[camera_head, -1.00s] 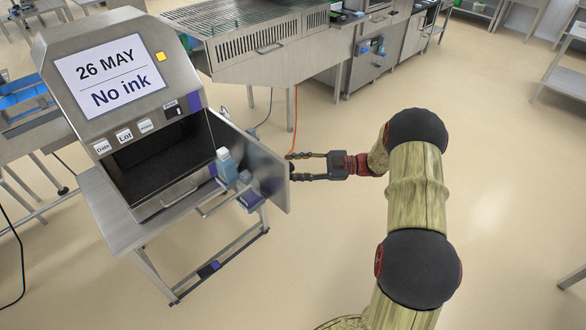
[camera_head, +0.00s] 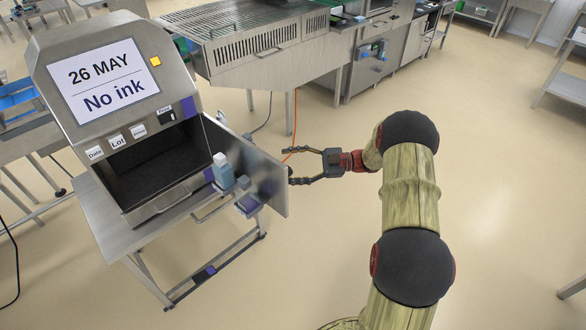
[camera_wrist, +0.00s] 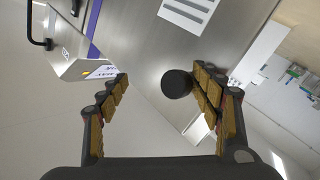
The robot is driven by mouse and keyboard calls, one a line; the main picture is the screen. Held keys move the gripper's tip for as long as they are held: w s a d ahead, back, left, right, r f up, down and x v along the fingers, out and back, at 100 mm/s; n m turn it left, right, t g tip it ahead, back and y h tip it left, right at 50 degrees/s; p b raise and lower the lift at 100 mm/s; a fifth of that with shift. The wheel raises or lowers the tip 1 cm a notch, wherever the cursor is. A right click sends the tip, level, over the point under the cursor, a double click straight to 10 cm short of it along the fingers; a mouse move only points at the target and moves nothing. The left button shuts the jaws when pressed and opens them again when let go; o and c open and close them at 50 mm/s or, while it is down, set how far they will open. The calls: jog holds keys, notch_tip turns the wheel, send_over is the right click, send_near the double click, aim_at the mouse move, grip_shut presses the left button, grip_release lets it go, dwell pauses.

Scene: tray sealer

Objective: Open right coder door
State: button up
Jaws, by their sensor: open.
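The coder (camera_head: 60,125) is a steel box on a stand, with a screen reading "26 MAY" and "No ink". Its right door (camera_head: 268,178) is a flat steel panel standing open, swung out to the right of the dark opening. My gripper (camera_head: 289,166) is open at the door's outer edge, coming from the right. In the wrist view, the steel door (camera_wrist: 150,50) fills the middle. A round black knob (camera_wrist: 177,83) on it lies between my spread fingers (camera_wrist: 165,98), nearer the right one. I cannot tell whether that finger touches it.
A blue-and-white bottle (camera_head: 223,172) stands by the door's inner side, near a steel handle bar. A steel conveyor machine (camera_head: 250,45) stands behind. A steel shelf (camera_head: 560,85) is at far right. The floor (camera_head: 500,190) to the right of my arm is clear.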

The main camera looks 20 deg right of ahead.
jog(key=shift+d+f, duration=0.15)
jog(key=shift+f, duration=0.1)
dwell(0.5)
jog(key=v, duration=1.2)
jog(key=shift+s, duration=0.15)
